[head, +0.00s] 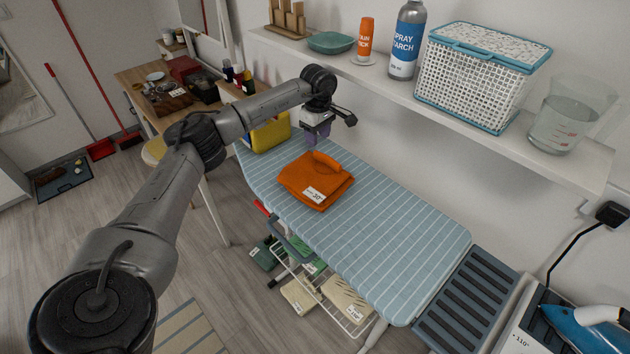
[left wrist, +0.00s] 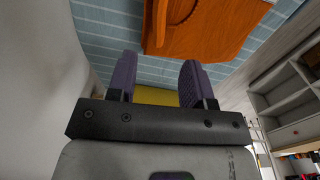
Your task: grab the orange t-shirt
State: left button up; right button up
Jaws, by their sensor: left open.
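The orange t-shirt (head: 315,183) lies folded on the blue striped ironing board (head: 385,230), with a white tag on its front and a rolled part on top. My left gripper (head: 316,138) is above the board, just behind the t-shirt. Its purple fingers are apart, with nothing held between them. In the left wrist view the open fingers (left wrist: 157,82) point toward the board, and the orange t-shirt (left wrist: 205,25) is beyond them at the top, apart from them. My right gripper is in neither view.
A yellow item (head: 270,132) sits on the board's far end. A shelf (head: 450,110) above the board holds a spray starch bottle (head: 406,40), a white basket (head: 475,80) and a jug (head: 565,122). A blue iron (head: 585,328) is at lower right.

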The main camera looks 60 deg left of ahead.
aim_at(318, 152)
pick_arm(q)
jog(key=shift+f, duration=0.9)
notch_tip(318, 152, down, 5)
jog(key=shift+w+d+b, duration=0.1)
jog(key=shift+w+b, duration=0.05)
jog(key=shift+b, duration=0.7)
jog(key=shift+c, duration=1.3)
grip_shut()
